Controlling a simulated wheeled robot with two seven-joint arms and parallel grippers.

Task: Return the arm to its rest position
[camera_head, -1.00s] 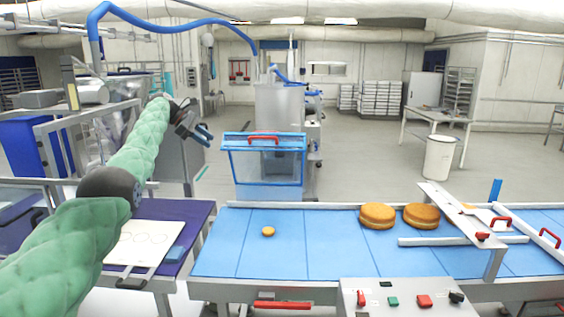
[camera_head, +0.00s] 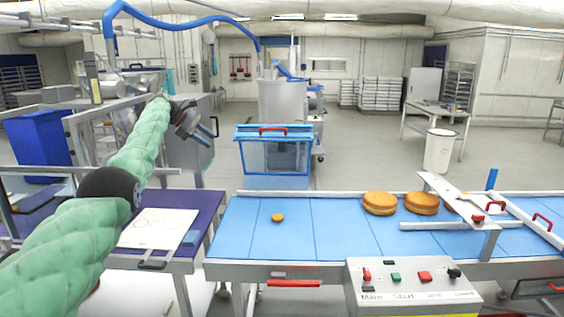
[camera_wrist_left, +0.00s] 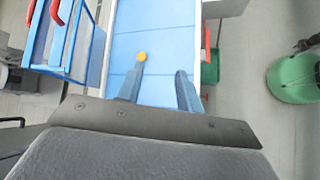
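My left arm comes in from the left in green quilted covering. Its gripper (camera_head: 206,132) is held up in the air, left of the blue-framed clear bin and above floor level. In the left wrist view the two fingers of my left gripper (camera_wrist_left: 160,88) are apart with nothing between them. A small orange-brown round (camera_head: 277,217) lies on the blue conveyor (camera_head: 335,240), well away from the gripper. It also shows in the left wrist view (camera_wrist_left: 142,56), beyond the left finger. My right gripper does not show in either view.
Two large filled rounds (camera_head: 380,203) (camera_head: 422,203) sit on the conveyor near a slanted metal guide (camera_head: 455,200). A control box (camera_head: 410,285) stands in front. A purple table (camera_head: 205,208) with a white sheet (camera_head: 158,228) is left. The blue-framed bin (camera_head: 273,155) stands behind the conveyor.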

